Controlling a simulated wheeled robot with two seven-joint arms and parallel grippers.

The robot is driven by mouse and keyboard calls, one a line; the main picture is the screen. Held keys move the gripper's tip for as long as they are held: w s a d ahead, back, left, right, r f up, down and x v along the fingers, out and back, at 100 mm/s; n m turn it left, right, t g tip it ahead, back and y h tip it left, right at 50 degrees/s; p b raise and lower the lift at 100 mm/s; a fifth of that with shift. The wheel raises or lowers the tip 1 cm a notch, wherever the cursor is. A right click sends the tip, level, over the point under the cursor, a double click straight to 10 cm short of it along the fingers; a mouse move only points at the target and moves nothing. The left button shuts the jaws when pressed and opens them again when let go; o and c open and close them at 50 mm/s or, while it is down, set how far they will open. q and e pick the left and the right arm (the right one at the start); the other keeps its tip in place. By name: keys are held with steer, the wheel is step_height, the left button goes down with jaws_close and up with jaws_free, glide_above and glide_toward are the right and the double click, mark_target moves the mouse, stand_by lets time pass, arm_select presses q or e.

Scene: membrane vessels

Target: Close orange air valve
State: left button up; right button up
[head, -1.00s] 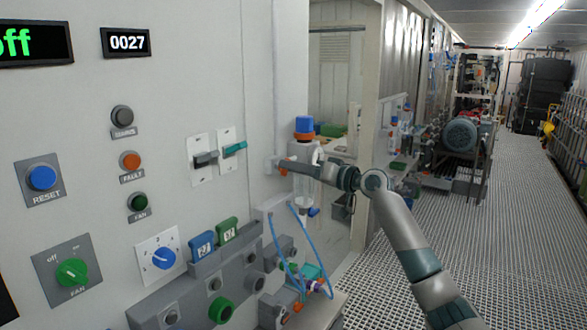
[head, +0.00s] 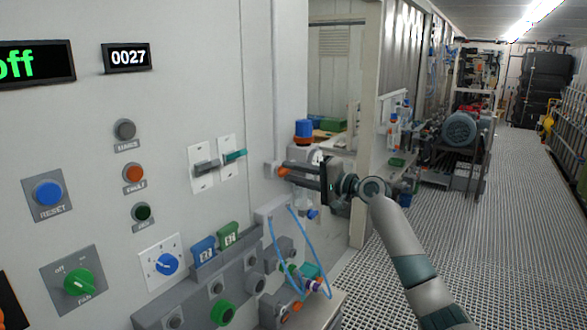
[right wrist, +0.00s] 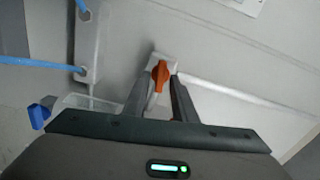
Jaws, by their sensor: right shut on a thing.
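The orange air valve handle (right wrist: 160,76) sits on a pale fitting on the cabinet wall. In the right wrist view it stands between my two right fingers, and it shows as a small orange spot in the head view (head: 283,171). My right gripper (head: 285,170) reaches in from the right and is shut on the handle. It also shows in the right wrist view (right wrist: 162,82). The fingers partly hide the handle and fitting. My left gripper is not in view.
A blue-capped filter unit (head: 303,131) stands behind my right gripper. Blue tubes (head: 272,240) hang from a grey block below it. The panel to the left carries a blue reset button (head: 47,193) and a green fan knob (head: 78,282). The grated aisle (head: 500,260) is clear.

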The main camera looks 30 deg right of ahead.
steer(key=shift+m+p, duration=0.4)
steer(key=shift+m, duration=0.5)
steer(key=shift+f, duration=0.1)
steer(key=o, duration=0.7)
steer(key=shift+s+d, duration=0.1)
steer(key=shift+s, duration=0.05)
steer(key=shift+b+v, duration=4.45)
steer(key=shift+v, duration=4.1)
